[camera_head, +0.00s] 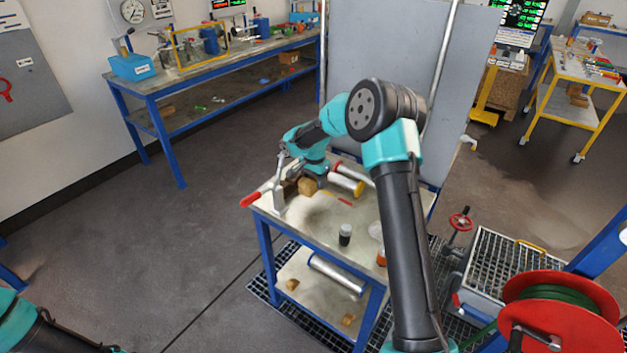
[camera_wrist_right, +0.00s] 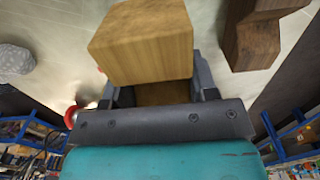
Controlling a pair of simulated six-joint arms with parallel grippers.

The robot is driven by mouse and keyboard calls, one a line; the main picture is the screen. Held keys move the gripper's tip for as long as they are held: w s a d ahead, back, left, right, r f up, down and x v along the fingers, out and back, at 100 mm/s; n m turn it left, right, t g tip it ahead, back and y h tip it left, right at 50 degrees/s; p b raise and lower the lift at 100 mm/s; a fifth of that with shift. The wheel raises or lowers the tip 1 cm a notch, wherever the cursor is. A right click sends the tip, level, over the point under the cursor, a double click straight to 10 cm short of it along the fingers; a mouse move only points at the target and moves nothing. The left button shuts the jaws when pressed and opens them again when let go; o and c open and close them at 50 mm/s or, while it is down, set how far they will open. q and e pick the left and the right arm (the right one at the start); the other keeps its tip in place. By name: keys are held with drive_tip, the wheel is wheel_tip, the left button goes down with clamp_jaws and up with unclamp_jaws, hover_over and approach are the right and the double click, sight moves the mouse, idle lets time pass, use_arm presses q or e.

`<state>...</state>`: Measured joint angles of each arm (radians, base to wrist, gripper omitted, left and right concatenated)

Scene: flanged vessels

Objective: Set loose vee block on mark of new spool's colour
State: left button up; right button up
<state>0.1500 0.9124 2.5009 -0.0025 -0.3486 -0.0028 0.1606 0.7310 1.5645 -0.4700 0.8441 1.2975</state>
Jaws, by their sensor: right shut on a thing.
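My right gripper (camera_head: 312,179) is over the far left part of the bench and is shut on a light wooden block (camera_head: 306,186), which fills the space between its fingers in the right wrist view (camera_wrist_right: 142,42). I cannot see a vee in its visible faces. A darker notched wooden block (camera_wrist_right: 256,36) is apart from it at upper right of that view. A pale cylinder with yellow ends (camera_head: 344,184) lies right of the gripper in the head view, with a red-ended one (camera_head: 350,171) behind it. A small red strip (camera_head: 345,201) is on the bench top. My left gripper is out of view.
The bench (camera_head: 312,222) carries a dark jar with a pale band (camera_head: 345,236) and an orange container (camera_head: 381,258) near its front. A red-handled metal fixture (camera_head: 279,188) stands at the left edge. The bench top's front left is clear. A grey panel rises behind.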

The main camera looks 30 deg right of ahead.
sight(314, 200)
drive_tip(key=shift+f, duration=2.9)
drive_tip(key=shift+f, duration=0.4)
drive_tip(key=o, duration=1.1)
drive_tip(key=shift+r, duration=0.15)
wheel_tip(314, 200, up, 17)
drive_tip(key=shift+r, duration=0.1)
